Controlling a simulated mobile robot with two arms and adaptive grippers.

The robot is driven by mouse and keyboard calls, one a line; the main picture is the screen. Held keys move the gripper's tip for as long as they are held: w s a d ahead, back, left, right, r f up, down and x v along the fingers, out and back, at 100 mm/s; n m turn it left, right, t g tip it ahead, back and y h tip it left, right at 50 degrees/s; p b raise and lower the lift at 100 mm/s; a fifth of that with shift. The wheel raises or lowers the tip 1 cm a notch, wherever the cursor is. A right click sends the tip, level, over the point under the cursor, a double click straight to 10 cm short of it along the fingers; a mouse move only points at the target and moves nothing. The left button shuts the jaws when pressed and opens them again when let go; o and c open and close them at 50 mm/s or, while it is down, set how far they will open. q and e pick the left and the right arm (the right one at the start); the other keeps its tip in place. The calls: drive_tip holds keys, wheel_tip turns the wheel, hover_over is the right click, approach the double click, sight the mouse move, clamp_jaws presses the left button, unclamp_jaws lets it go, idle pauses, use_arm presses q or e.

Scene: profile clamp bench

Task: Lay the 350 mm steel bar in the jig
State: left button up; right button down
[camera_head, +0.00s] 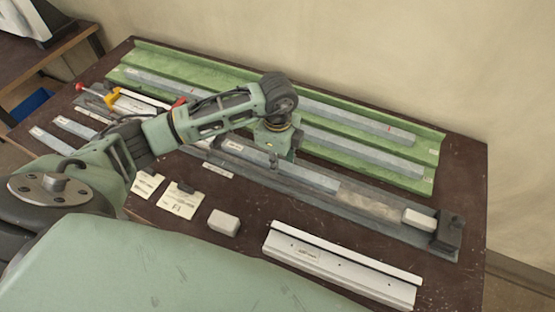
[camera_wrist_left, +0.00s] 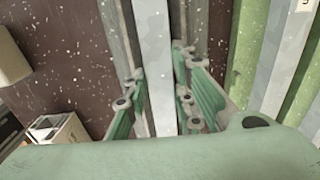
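A grey steel bar (camera_head: 318,181) lies lengthwise along the long grey jig (camera_head: 365,206) in the middle of the bench. Its label is too small to read. My left gripper (camera_head: 272,158) points down over the bar. In the left wrist view its fingers (camera_wrist_left: 158,85) stand on both sides of the bar (camera_wrist_left: 154,40), their tips seeming to touch its edges. The jig's grey strips run along both sides of the bar there. Whether the bar rests fully on the jig floor cannot be told. My right gripper is not in view.
A green rack (camera_head: 436,160) with more steel bars runs along the back. A white block (camera_head: 420,220) sits by the jig's dark end stop (camera_head: 449,236). A white profile (camera_head: 340,270), small block (camera_head: 224,223) and cards (camera_head: 180,200) lie in front. Short bars (camera_head: 52,141) lie at left.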

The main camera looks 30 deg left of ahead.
use_arm(q)
drive_tip(key=o, duration=0.3)
drive_tip(key=shift+s+f, duration=0.35)
drive_tip(key=shift+f, duration=0.15)
drive_tip(key=shift+w, duration=0.1)
drive_tip(key=shift+f, duration=0.1)
drive_tip(key=shift+r+p, duration=0.35)
drive_tip(key=shift+r, duration=0.2)
drive_tip(key=shift+w+r+b, duration=0.15)
drive_tip(key=shift+r+b, duration=0.55)
drive_tip(key=shift+r, duration=2.5)
drive_tip(key=shift+w+r+b, duration=0.1)
drive_tip(key=shift+r+b, duration=0.6)
drive_tip(key=shift+r, duration=2.45)
